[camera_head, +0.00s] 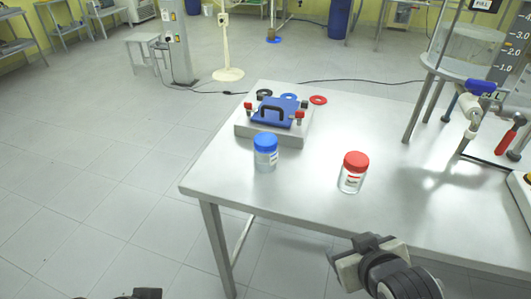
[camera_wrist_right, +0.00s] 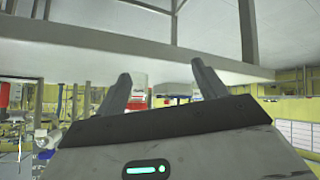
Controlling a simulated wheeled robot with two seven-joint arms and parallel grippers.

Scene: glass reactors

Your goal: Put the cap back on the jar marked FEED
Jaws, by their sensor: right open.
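A clear jar with a blue cap (camera_head: 265,152) stands upright near the left front of the steel table. A clear jar with a red cap (camera_head: 353,173) stands upright to its right. Both caps sit on their jars. The labels are too small to read, so I cannot tell which is FEED. My right gripper (camera_head: 352,262) is at the table's front edge, nearer me than the red-capped jar and apart from it. In the wrist view its two fingers (camera_wrist_right: 162,82) are apart with nothing between them. A dark part at the bottom left may be my left gripper (camera_head: 140,294); its fingers are not clear.
Behind the blue-capped jar is a grey block (camera_head: 270,131) with a blue handled plate (camera_head: 275,111). A reactor stand (camera_head: 412,110) with valves is at the right. The table top (camera_head: 310,205) between the jars is clear.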

